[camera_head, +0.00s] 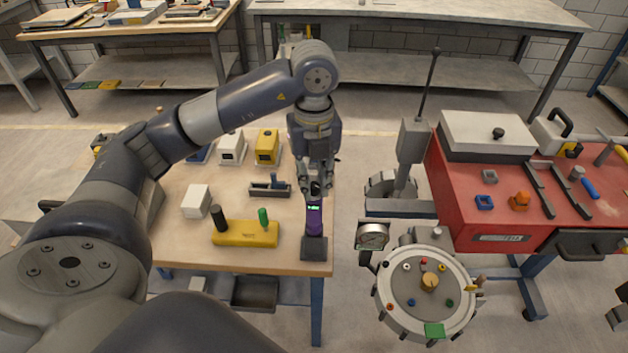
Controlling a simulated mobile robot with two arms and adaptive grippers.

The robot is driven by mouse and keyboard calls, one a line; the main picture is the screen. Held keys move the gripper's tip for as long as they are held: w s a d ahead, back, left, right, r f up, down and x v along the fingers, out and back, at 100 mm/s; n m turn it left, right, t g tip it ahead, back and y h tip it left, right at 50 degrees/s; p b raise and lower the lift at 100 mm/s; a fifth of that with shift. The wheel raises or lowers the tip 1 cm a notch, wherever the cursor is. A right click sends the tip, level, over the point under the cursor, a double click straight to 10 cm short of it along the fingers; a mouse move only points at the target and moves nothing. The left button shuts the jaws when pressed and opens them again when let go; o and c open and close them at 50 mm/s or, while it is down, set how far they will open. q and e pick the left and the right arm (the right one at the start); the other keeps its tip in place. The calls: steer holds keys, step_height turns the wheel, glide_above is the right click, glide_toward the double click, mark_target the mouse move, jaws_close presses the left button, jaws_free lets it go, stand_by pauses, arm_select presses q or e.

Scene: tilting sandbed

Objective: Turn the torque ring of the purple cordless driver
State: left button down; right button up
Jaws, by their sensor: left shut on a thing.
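The purple cordless driver (314,220) stands upright near the right edge of the wooden table, on a dark base, with a small green display on its body. My left gripper (315,188) reaches down over it from above and is shut at the driver's top end. The fingers hide that end, so the torque ring cannot be made out. My right gripper is not in view.
On the wooden table (185,243) are a yellow block with black and green handles (245,233), a white box (196,201), a yellow box (267,147) and a grey holder (270,190). A round apparatus (425,285) and red bench (480,200) stand right.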

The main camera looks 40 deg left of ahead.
mark_target(314, 185)
arm_select(q)
steer(key=shift+n, duration=0.5)
steer(key=c, duration=1.4)
jaws_free()
steer(key=shift+c, duration=0.2)
steer(key=shift+r, duration=0.1)
step_height(314, 185, up, 12)
